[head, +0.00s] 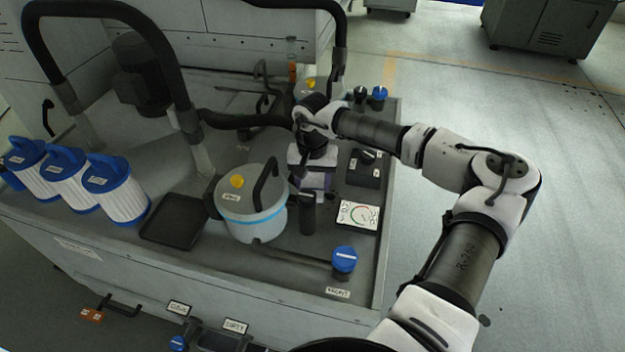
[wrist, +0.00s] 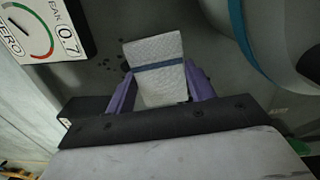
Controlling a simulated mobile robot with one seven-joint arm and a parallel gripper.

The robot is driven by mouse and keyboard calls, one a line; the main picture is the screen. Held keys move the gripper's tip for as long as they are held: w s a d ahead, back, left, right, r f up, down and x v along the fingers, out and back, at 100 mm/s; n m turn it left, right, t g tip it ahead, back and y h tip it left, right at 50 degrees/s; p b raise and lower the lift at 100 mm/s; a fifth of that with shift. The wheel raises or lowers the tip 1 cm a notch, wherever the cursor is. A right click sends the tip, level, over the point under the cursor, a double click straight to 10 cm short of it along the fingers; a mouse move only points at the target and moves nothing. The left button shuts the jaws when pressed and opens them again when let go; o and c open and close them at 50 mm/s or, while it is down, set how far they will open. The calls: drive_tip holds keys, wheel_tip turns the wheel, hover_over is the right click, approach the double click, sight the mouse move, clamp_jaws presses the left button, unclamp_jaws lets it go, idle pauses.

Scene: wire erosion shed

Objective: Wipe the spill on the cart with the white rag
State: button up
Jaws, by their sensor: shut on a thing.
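The white rag (wrist: 155,70), quilted with a dark blue stripe, is between the purple fingers of my gripper (wrist: 160,88) in the wrist view. My gripper is shut on it. Small dark spots of the spill (wrist: 107,65) show on the grey cart top just left of the rag; any part under the rag is hidden. I cannot tell whether the rag touches the surface. In the head view my gripper (head: 313,185) points down over the cart (head: 150,255), behind a dark cylinder, and the rag and spill are hidden.
A grey canister (head: 250,215) with a blue band stands close left of my gripper. A gauge card (head: 358,215), a black box (head: 366,168) and a blue-capped knob (head: 345,260) are to the right. White pleated filters (head: 118,190) and a black tray (head: 174,222) are left.

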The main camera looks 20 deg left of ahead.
sight(336, 199)
drive_tip(key=shift+f+b, duration=0.7)
drive_tip(key=shift+f, duration=0.15)
drive_tip(key=shift+d, duration=0.1)
drive_tip(key=shift+d+r, duration=0.1)
drive_tip(key=shift+d, duration=1.85)
drive_tip(key=shift+w+d+f+b, duration=0.1)
drive_tip(key=shift+d+f+b, duration=0.05)
drive_tip(key=shift+d, duration=0.6)
drive_tip(key=shift+d+f+b, duration=0.1)
drive_tip(key=shift+d+b, duration=0.05)
drive_tip(key=shift+d, duration=0.6)
drive_tip(key=shift+c, duration=0.5)
drive_tip(key=o, duration=0.4)
drive_tip(key=shift+d, duration=0.5)
drive_tip(key=shift+o, duration=1.1)
drive_tip(key=shift+d, duration=0.1)
drive_tip(key=shift+a+r+b, duration=0.1)
drive_tip(key=shift+a+b, duration=0.35)
drive_tip(key=shift+a, duration=0.6)
drive_tip(key=c, duration=0.7)
drive_tip(key=shift+a+r, duration=0.15)
drive_tip(key=shift+a, duration=0.45)
